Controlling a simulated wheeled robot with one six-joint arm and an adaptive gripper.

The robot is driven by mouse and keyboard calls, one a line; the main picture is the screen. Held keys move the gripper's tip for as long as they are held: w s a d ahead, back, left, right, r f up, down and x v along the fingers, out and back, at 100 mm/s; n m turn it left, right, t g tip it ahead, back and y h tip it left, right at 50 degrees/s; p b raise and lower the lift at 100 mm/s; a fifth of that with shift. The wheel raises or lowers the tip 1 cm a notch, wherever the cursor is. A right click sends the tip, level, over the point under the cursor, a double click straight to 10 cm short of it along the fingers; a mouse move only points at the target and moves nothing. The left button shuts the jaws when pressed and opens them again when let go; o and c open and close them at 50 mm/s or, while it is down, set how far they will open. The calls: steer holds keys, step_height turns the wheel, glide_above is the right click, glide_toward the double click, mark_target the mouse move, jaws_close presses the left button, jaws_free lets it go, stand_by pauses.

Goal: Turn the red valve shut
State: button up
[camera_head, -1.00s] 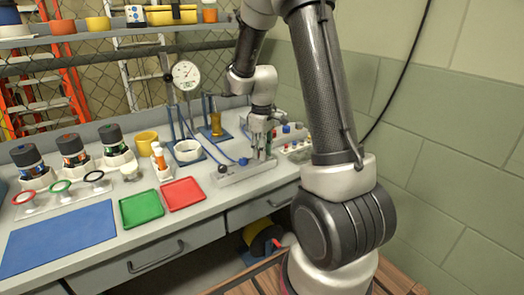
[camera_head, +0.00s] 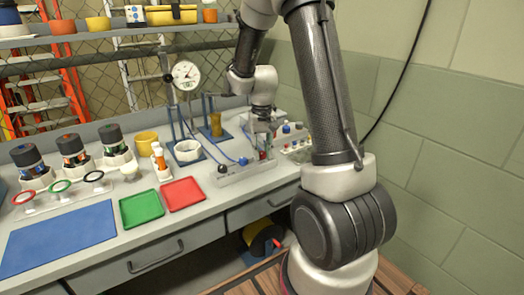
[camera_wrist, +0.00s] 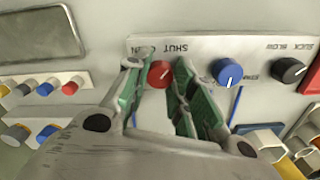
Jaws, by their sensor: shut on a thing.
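The red valve (camera_wrist: 160,73) is a small round knob on a white panel (camera_wrist: 205,46), beside upside-down lettering that reads SHUT and a partly hidden second word. My gripper (camera_wrist: 158,72) has its green-padded fingers on either side of the red valve and is shut on it. The angle of the knob's pale mark is hard to read. In the head view my gripper (camera_head: 262,128) is low over the right end of the panel, at the back right of the bench. The red valve is small and partly hidden there.
A blue knob (camera_wrist: 227,72) and a black knob (camera_wrist: 289,70) sit on the same panel, close to my fingers. Coloured plugs (camera_wrist: 43,88) stand in a rack on the other side. A dial gauge (camera_head: 186,74) stands behind. A red tray (camera_head: 183,193) lies to the left.

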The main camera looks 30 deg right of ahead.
mark_target(262, 152)
steer(key=shift+m, duration=0.5)
steer(key=o, duration=1.1)
steer(key=shift+c, duration=0.2)
steer(key=shift+r, duration=0.1)
step_height(262, 152, up, 12)
